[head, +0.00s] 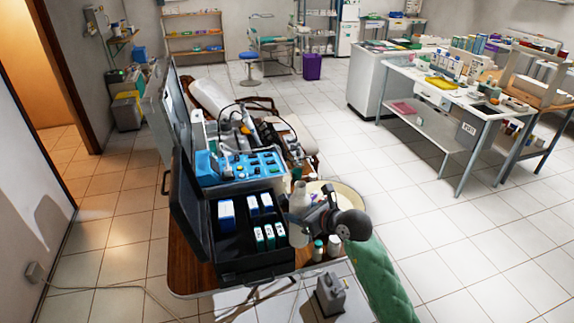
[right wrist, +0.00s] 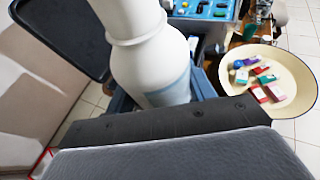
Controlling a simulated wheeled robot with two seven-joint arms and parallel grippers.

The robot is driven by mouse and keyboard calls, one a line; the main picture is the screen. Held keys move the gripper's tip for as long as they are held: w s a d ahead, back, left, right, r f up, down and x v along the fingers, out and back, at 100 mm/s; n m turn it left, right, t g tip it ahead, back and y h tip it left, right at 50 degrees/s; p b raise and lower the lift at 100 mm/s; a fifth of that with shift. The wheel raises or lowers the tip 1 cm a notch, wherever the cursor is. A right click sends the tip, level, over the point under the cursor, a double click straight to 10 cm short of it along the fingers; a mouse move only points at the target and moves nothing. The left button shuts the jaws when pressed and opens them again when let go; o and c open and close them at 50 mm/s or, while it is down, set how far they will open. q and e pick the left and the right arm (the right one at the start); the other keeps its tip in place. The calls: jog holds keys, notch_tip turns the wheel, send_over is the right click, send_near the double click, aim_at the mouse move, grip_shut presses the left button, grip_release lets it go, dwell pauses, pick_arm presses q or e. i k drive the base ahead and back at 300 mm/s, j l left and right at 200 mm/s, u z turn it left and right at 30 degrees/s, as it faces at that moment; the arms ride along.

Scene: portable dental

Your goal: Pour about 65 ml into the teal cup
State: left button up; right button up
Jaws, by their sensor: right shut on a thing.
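My left gripper is not in view.
The black case (head: 245,272) stands on a wooden table (head: 190,270) and holds several small boxes. A blue device (head: 240,167) is behind it. A cream round tray (right wrist: 245,62) with several coloured packets lies to the right. Another small container (head: 334,243) stands near the table's edge.

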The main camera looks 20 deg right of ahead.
aim_at(297, 176)
jog(key=i+l+u, duration=0.1)
jog(key=l, duration=0.2)
jog(key=i+l+u, duration=0.15)
jog(key=l, duration=0.2)
jog(key=i+l+u, duration=0.2)
jog(key=l, duration=0.45)
jog(key=l+u, duration=0.1)
jog(key=l, duration=0.35)
jog(key=l+u, duration=0.15)
jog(key=l, duration=0.3)
jog(key=k+l+u, duration=0.1)
jog(key=l, duration=0.3)
jog(key=l+u, duration=0.1)
jog(key=l, duration=0.35)
jog(key=k+l+u, duration=0.15)
jog(key=l, duration=0.3)
jog(key=k+l+u, duration=0.1)
jog(key=l, duration=0.3)
jog(key=k+l+u, duration=0.1)
jog(key=l, duration=0.3)
jog(key=k+l+u, duration=0.1)
jog(key=l, duration=0.3)
jog(key=k+l+u, duration=0.1)
jog(key=l, duration=0.25)
jog(key=k+l+u, duration=0.15)
jog(key=l, duration=0.2)
jog(key=k+l+u, duration=0.1)
jog(key=l, duration=0.25)
jog(key=k, duration=0.05)
